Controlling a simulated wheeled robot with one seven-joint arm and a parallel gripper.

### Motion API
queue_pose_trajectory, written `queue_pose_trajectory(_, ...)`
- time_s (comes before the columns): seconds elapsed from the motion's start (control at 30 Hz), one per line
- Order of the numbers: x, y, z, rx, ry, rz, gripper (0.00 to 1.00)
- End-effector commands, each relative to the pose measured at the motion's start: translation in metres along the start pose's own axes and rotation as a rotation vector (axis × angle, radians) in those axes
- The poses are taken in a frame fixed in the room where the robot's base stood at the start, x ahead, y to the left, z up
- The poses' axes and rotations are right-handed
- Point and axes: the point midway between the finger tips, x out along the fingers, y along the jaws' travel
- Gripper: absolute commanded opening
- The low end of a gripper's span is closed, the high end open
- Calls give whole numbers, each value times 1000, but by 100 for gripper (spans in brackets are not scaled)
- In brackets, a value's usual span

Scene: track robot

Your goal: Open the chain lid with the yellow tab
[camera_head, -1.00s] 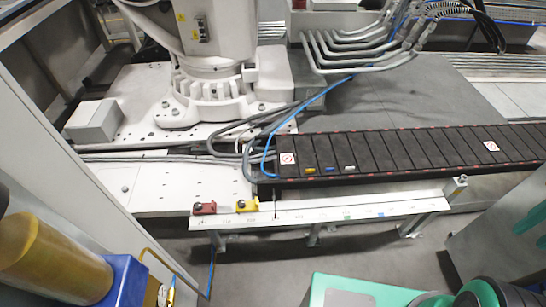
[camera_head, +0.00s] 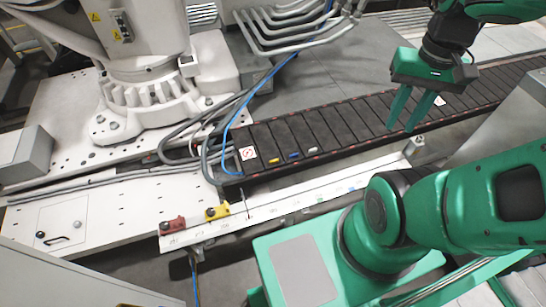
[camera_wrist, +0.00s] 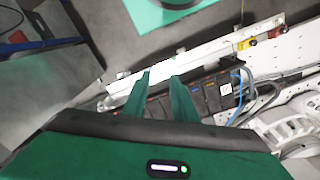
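The black cable chain (camera_head: 350,125) has a row of flat lids and runs from the centre to the upper right in the head view. The lid with the yellow tab (camera_head: 273,160) lies flat near its left end. Beside it are a lid with a blue tab (camera_head: 293,155) and one with a whitish tab (camera_head: 312,149). My gripper (camera_head: 400,128) is open and empty over the chain, well to the right of the yellow tab. In the wrist view my spread fingers (camera_wrist: 162,78) point toward the chain (camera_wrist: 190,100); I cannot make out the yellow tab there.
A blue cable (camera_head: 228,130) and grey hoses loop at the chain's left end. A large white robot base (camera_head: 145,105) stands behind left.

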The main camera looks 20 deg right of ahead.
Motion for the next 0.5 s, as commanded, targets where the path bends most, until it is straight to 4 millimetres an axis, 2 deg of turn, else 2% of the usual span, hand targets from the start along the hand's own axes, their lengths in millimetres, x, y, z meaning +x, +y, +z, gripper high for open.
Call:
queue_pose_trajectory(0.1,-4,4,6,-23,12,-3,25)
queue_pose_trajectory(0.17,-3,1,-1,-59,12,3,25)
queue_pose_trajectory(0.23,1,-12,-11,-126,12,16,25)
queue_pose_trajectory(0.37,13,-33,-45,-312,11,42,25)
queue_pose_trajectory(0.5,34,-62,-84,-542,11,67,25)
